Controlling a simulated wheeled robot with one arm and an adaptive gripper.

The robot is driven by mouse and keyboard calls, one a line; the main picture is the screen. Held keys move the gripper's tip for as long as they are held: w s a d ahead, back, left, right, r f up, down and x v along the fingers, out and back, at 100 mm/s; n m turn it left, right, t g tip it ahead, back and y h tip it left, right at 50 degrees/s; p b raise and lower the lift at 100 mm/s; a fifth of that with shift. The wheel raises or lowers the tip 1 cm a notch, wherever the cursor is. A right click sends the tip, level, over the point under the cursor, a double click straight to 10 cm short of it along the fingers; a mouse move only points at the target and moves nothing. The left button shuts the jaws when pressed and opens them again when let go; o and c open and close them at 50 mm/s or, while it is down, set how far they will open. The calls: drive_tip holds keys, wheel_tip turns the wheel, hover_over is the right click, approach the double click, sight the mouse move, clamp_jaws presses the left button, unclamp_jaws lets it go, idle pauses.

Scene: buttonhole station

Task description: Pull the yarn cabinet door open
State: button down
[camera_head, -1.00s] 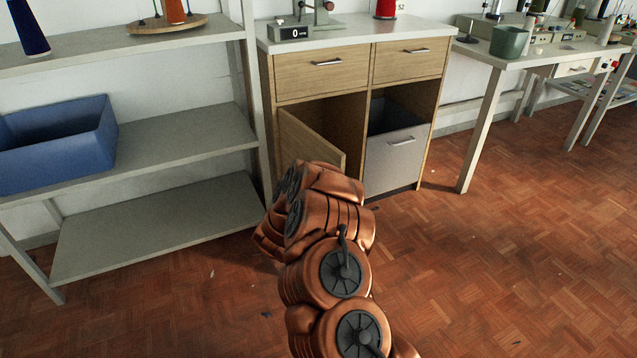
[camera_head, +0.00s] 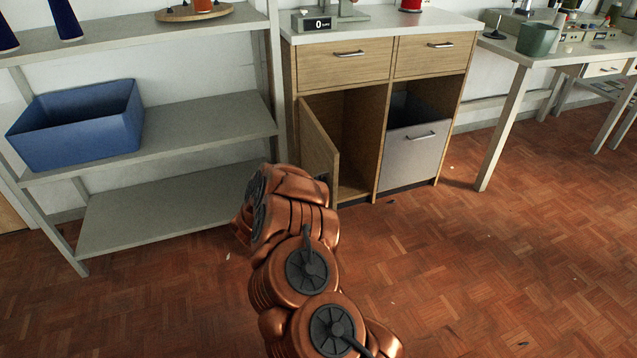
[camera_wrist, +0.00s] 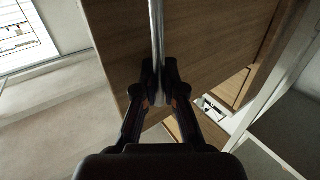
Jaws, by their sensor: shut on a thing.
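The yarn cabinet door (camera_head: 318,142) is the light wooden door at the lower left of the cabinet (camera_head: 347,62). It stands well open, swung out from its left edge, and the dark inside (camera_head: 357,135) shows beside it. In the wrist view the door's wooden face (camera_wrist: 225,40) fills the upper middle, with a silver bar handle (camera_wrist: 157,35) running down it. My gripper (camera_wrist: 160,82) is shut on the lower end of this handle. In the head view my copper arm hides the gripper, the handle and the lower part of the door.
A grey bin front (camera_head: 413,155) fills the cabinet's lower right. A grey shelf unit (camera_head: 200,135) with a blue bin (camera_head: 80,125) stands close on the left, near the door's swing. A white table (camera_head: 507,110) is on the right. The parquet floor (camera_head: 470,270) in front is clear.

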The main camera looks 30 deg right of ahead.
drive_tip(key=shift+s, duration=0.1)
drive_tip(key=c, duration=1.2)
unclamp_jaws()
drive_tip(key=shift+c, duration=0.2)
drive_tip(key=shift+a, duration=0.1)
drive_tip(key=v, duration=1.2)
